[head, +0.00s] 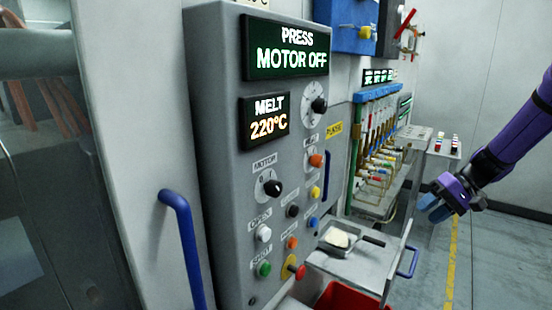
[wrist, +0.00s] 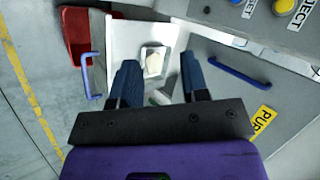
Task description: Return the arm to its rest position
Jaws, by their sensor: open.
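My purple arm (head: 515,135) reaches in from the right edge of the head view. My gripper (head: 432,208) hangs at its end, in the air to the right of the grey press panel and clear of it. In the wrist view my gripper (wrist: 160,78) shows two dark blue fingers spread apart with nothing held between them. Beyond the fingers lies a pale shelf with a small tray (wrist: 146,71) holding a whitish lump (wrist: 154,64).
The press panel (head: 225,150) reads "MOTOR OFF" and "220°C". A blue handle (head: 187,240) stands at left. Floor at right is clear.

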